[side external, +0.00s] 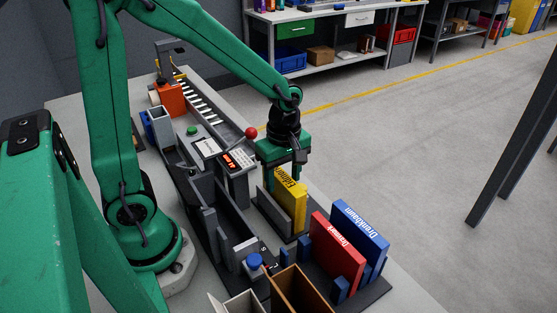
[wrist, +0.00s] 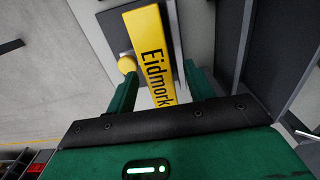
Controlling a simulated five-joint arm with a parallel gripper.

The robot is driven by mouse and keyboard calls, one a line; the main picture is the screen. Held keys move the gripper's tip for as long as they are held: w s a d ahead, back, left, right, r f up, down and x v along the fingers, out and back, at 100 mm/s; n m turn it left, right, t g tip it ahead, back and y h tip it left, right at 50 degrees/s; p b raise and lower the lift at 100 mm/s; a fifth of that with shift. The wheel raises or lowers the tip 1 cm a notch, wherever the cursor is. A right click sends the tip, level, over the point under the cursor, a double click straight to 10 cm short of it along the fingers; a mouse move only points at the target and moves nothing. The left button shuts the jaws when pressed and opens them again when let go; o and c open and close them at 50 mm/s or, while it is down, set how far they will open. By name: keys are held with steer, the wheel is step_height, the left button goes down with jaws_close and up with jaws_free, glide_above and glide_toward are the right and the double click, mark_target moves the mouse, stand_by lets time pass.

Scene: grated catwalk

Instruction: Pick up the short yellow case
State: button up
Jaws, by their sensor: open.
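In the wrist view the yellow case (wrist: 152,50) lies between the two green fingers. My gripper (side external: 284,178) is over the case from above, with its fingers reaching down around the case's upper part. In the wrist view my gripper (wrist: 160,92) shows a gap between each finger and the case, so it is open. The lower end of the case near the palm is hidden by the gripper body.
A red case (side external: 337,252) and a blue case (side external: 360,236) stand in a rack to the right. A grey machine with a keypad (side external: 239,160) and a red-knobbed lever (side external: 251,132) stands close behind-left of my gripper. An open brown box (side external: 299,292) is in front.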

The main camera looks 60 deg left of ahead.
steer(key=shift+f, duration=0.55)
jaws_close()
